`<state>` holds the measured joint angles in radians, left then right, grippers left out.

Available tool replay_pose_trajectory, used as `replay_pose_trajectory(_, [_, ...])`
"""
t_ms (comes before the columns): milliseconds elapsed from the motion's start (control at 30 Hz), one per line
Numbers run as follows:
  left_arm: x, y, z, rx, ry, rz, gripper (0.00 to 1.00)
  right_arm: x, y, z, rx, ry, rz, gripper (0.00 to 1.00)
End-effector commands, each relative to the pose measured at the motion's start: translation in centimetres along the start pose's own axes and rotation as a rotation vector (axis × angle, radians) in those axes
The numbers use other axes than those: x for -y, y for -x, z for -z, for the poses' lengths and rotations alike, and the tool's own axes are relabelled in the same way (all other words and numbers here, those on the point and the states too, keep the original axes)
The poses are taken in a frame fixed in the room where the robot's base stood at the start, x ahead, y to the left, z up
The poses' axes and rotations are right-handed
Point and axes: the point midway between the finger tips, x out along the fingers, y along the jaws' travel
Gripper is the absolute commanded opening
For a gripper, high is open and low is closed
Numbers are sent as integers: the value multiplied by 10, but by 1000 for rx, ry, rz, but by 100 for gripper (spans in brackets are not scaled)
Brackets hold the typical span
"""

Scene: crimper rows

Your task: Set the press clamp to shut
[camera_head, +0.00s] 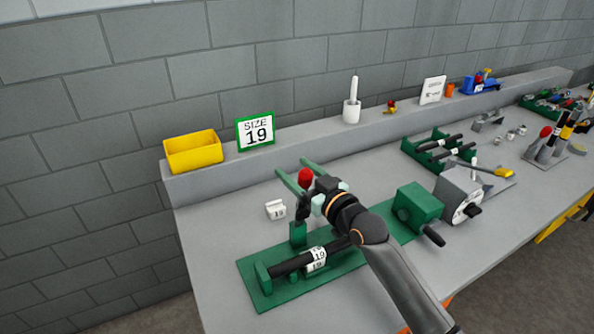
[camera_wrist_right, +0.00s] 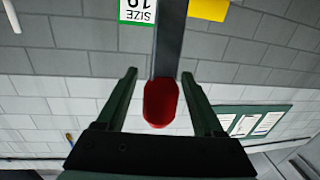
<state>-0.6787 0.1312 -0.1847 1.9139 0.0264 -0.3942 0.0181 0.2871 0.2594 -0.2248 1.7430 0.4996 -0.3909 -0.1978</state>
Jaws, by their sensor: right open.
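The press clamp has a green base (camera_head: 262,292) at the front of the bench. A black bar (camera_head: 285,266) with a white label (camera_head: 316,258) reading 19 lies along it. Its lever stands roughly upright from a green post (camera_head: 298,233) and ends in a red knob (camera_head: 306,176). My right gripper (camera_head: 291,166) is open around the knob, with green fingers on either side. In the right wrist view the red knob (camera_wrist_right: 161,102) is between the open fingers (camera_wrist_right: 158,73), with a gap visible on both sides. My arm hides part of the clamp. My left gripper is not in view.
A small white block (camera_head: 276,210) is left of the clamp. A green vise-like unit (camera_head: 418,204) and a grey machine (camera_head: 460,190) stand to the right. A yellow bin (camera_head: 192,151), a SIZE 19 sign (camera_head: 255,132) and a white cup (camera_head: 352,110) are on the back ledge.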

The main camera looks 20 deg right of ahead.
Motion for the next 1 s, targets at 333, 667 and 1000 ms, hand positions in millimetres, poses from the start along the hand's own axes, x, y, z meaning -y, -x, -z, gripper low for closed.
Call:
replay_pose_trajectory(333, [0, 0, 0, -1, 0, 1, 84, 0, 0, 0, 0, -1, 0, 46])
replay_pose_trajectory(667, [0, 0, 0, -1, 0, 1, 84, 0, 0, 0, 0, -1, 0, 8])
replay_pose_trajectory(1000, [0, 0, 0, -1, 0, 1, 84, 0, 0, 0, 1, 0, 0, 0])
